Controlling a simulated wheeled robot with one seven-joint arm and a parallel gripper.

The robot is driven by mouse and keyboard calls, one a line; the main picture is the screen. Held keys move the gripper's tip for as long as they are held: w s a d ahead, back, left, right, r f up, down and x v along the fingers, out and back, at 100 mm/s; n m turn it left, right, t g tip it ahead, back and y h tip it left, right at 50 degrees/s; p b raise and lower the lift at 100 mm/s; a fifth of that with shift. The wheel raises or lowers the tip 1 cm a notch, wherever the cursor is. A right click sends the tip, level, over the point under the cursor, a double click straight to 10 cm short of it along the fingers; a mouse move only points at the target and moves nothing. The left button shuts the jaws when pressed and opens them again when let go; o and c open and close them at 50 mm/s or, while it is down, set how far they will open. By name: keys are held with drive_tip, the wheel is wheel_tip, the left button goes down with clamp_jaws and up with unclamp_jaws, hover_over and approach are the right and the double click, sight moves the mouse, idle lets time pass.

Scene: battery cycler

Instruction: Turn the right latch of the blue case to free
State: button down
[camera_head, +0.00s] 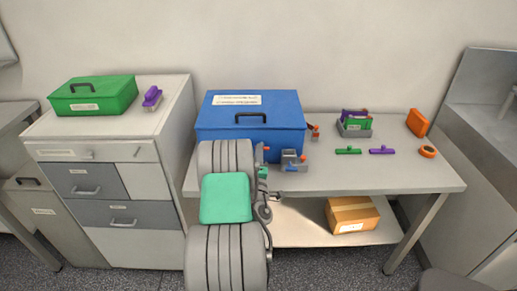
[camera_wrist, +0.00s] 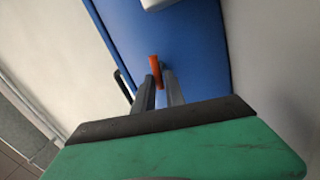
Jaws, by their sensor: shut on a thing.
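The blue case (camera_head: 250,112) stands on the table, its lid shut and a black handle on its front. The orange right latch (camera_wrist: 154,68) shows against the blue face in the wrist view. My gripper (camera_wrist: 159,82) is shut on this latch, with one grey finger on each side of it. The latch's lower part is hidden between the fingers. In the head view my arm covers the lower left of the case front, and the fingertips are hard to make out there.
A grey block (camera_head: 292,160) with orange and blue parts stands close right of my gripper. Farther right are a grey tray (camera_head: 354,130), green (camera_head: 348,151) and purple (camera_head: 382,150) pieces and an orange ring (camera_head: 428,151). A green case (camera_head: 95,97) stands on the left cabinet.

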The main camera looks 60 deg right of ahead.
drive_tip(key=shift+s+d+r+n+t+p, duration=0.15)
drive_tip(key=shift+n+t+p, duration=0.15)
drive_tip(key=shift+n+p, duration=0.5)
drive_tip(key=shift+n, duration=0.4)
drive_tip(key=c, duration=1.5)
unclamp_jaws()
drive_tip(key=shift+a+f+b, duration=0.2)
drive_tip(key=shift+b, duration=0.2)
drive_tip(key=shift+s+a+f+b, duration=0.1)
drive_tip(key=shift+a+f+b, duration=0.05)
drive_tip(key=shift+a+b, duration=0.15)
drive_tip(key=b+v, duration=0.1)
drive_tip(key=v, duration=0.1)
drive_tip(key=b+v, duration=0.3)
drive_tip(key=v, duration=0.1)
drive_tip(key=shift+s+a+b, duration=0.25)
drive_tip(key=shift+a+b, duration=0.15)
